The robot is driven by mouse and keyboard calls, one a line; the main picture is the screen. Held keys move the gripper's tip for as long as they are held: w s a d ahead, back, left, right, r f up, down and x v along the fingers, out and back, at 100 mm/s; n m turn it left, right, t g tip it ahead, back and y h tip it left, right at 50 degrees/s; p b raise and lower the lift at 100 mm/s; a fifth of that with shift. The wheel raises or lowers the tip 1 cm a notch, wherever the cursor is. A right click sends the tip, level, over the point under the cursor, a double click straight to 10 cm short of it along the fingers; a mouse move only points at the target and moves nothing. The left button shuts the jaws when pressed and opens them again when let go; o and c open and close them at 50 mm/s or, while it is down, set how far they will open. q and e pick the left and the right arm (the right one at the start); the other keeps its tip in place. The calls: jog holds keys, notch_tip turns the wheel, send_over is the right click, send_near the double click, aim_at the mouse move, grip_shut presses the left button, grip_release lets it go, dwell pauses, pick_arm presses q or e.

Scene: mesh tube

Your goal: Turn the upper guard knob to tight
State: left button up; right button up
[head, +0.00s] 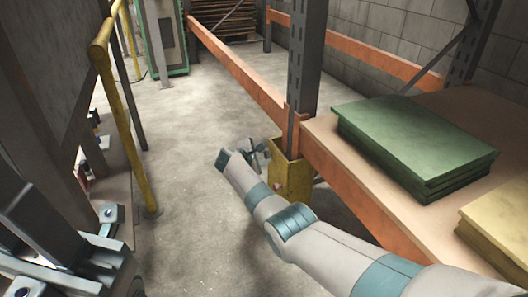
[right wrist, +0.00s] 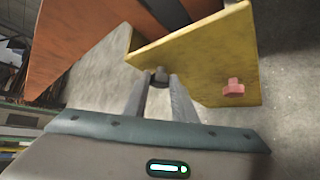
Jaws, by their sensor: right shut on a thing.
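The yellow guard (head: 291,181) stands around the foot of a grey rack post; its plate fills the upper right of the right wrist view (right wrist: 205,60). My right gripper (head: 256,150) is beside the guard, near its top edge. In the right wrist view, its fingers (right wrist: 161,84) are shut on a dark knob (right wrist: 160,75) on the guard's face. The fingers hide part of this knob, and its setting cannot be read. A second, red knob (right wrist: 233,88) sits apart on the same face, clear of the fingers.
An orange beam (head: 345,180) and a shelf with green boards (head: 415,140) lie right of the post. A yellow rail (head: 125,110) and machinery stand at the left. The concrete floor (head: 190,120) between is clear.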

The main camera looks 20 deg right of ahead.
jog(key=shift+s+d+f+t, duration=0.1)
jog(key=shift+s+t, duration=0.05)
jog(key=shift+t, duration=0.35)
jog(key=shift+f+m+t+h, duration=0.1)
jog(key=shift+m+t+h, duration=0.2)
jog(key=shift+m, duration=0.2)
jog(key=o, duration=1)
jog(key=shift+o, duration=0.2)
